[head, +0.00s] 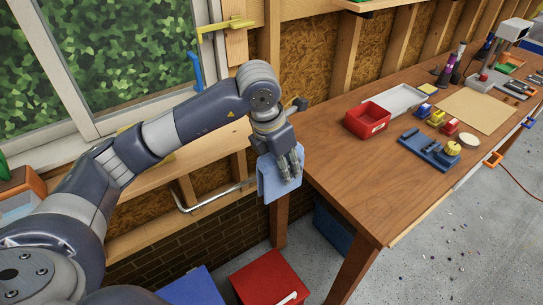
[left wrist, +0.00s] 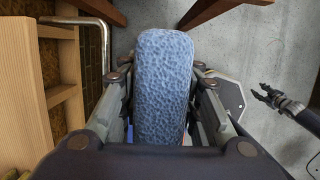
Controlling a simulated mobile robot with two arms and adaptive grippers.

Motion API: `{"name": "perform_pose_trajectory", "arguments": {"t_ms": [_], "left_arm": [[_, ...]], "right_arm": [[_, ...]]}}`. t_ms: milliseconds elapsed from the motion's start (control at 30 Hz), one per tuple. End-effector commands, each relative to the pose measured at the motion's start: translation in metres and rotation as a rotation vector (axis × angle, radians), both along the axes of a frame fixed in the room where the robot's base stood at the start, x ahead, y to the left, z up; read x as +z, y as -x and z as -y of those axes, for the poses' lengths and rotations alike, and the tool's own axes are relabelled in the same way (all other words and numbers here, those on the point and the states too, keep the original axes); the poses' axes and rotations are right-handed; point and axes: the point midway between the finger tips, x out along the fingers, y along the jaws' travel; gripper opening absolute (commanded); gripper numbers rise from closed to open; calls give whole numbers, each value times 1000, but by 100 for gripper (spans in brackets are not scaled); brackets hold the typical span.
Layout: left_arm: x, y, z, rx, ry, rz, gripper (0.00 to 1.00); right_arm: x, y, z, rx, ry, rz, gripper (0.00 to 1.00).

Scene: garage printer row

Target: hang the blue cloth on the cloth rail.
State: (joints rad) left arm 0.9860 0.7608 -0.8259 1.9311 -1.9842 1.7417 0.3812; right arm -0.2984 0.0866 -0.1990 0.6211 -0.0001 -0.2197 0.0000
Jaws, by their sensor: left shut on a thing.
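My left gripper (head: 290,179) is shut on the blue cloth (head: 268,184), which hangs folded from its fingers beside the workbench's left end. In the left wrist view the cloth (left wrist: 163,85) fills the space between the fingers. The cloth rail (head: 215,198), a bent silver bar on the wall below the window sill, lies just left of the cloth in the head view; its right end meets the cloth's outline. In the left wrist view the rail (left wrist: 88,21) is at the upper left, apart from the cloth. My right gripper (left wrist: 262,94) shows small at the right there, its fingers apart and empty.
The wooden workbench (head: 335,158) stands to the right, with a red bin (head: 367,121), a grey tray (head: 403,99) and a blue holder (head: 428,151) on it. A red box (head: 270,280) and a blue box (head: 195,288) stand below. Wall studs flank the rail.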

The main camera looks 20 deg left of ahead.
Motion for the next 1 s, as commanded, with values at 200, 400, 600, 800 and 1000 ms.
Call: {"name": "perform_pose_trajectory", "arguments": {"t_ms": [200,400,600,800,1000], "left_arm": [[-2,-4,-2,5,0,0,8],[-1,-11,-14,6,1,-1,8],[-2,-19,-29,6,0,-1,8],[-1,-27,-42,5,0,0,8],[-1,-35,-56,5,0,0,8]], "right_arm": [[1,1,-9,-3,-10,-1,40],[2,4,-13,-4,-16,-5,40],[2,4,-10,-2,-12,-6,40],[3,4,-5,0,-6,-5,40],[4,4,-3,0,-4,-6,40]]}}
